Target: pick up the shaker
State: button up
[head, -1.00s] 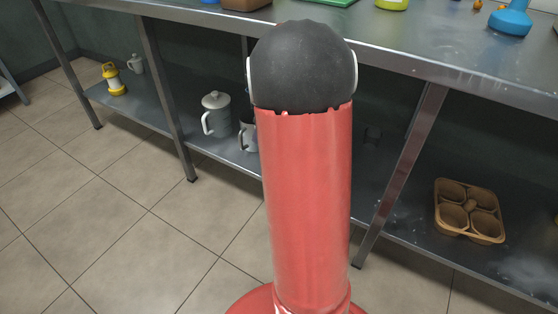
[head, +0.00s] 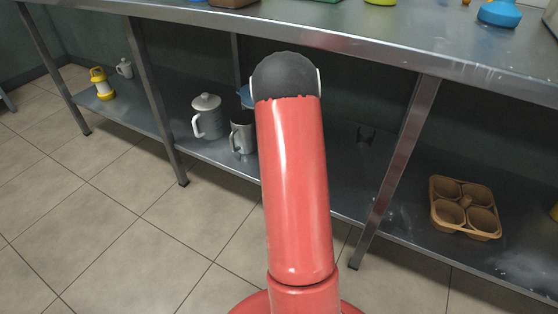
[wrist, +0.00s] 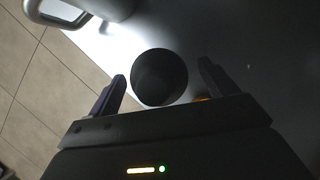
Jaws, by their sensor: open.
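In the wrist view a dark round thing (wrist: 159,77), seen end-on, lies between the two fingers of my gripper (wrist: 160,85). It is likely the shaker, but its sides do not show. The fingers are spread apart, one at each side of it, with a gap at the left; I cannot tell whether the right finger touches it. A small orange-yellow bit shows near the right finger's base. In the head view my own red arm hides my gripper, and I cannot make out the shaker there.
The metal table (head: 380,58) has a lower shelf (head: 340,188) with a lidded mug (head: 207,117), a grey mug (head: 240,134), a yellow lantern (head: 101,84) and a brown cup tray (head: 465,207). A slanted table leg (head: 397,170) stands right of my arm. The tiled floor at left is clear.

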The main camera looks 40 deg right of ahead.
jog(key=shift+w+f, duration=0.2)
jog(key=shift+f, duration=0.25)
jog(key=shift+r, duration=0.1)
jog(key=c, duration=1.7)
jog(key=shift+c, duration=0.2)
